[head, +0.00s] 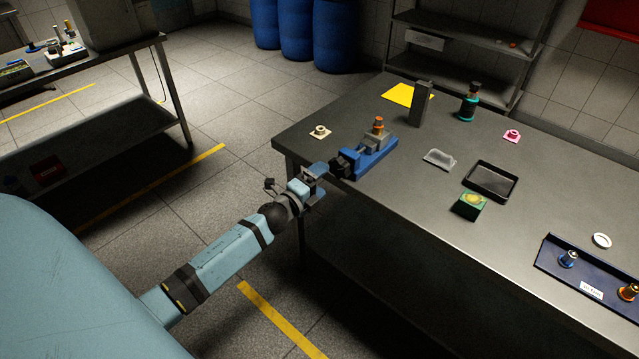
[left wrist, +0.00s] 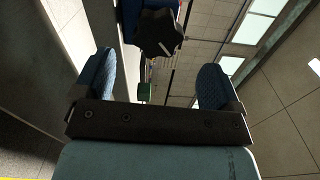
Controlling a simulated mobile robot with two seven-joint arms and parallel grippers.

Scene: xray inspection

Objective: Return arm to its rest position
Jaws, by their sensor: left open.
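My left arm reaches in from the lower left of the head view. Its gripper (head: 318,182) is at the near left edge of the metal table (head: 440,195), close to the blue vise (head: 366,155). In the left wrist view the two blue finger pads of my left gripper (left wrist: 155,85) stand wide apart with nothing between them. The vise's dark knob (left wrist: 158,32) shows beyond the fingertips, apart from them. A metal piece with an orange top (head: 378,126) sits at the vise. My right gripper is not in view.
On the table are a black tray (head: 491,181), a green box (head: 470,205), a grey upright block (head: 421,104), a green bottle (head: 469,102) and a dark blue rack (head: 585,275). A second table (head: 90,75) stands at the left. Open floor (head: 225,115) lies between the tables.

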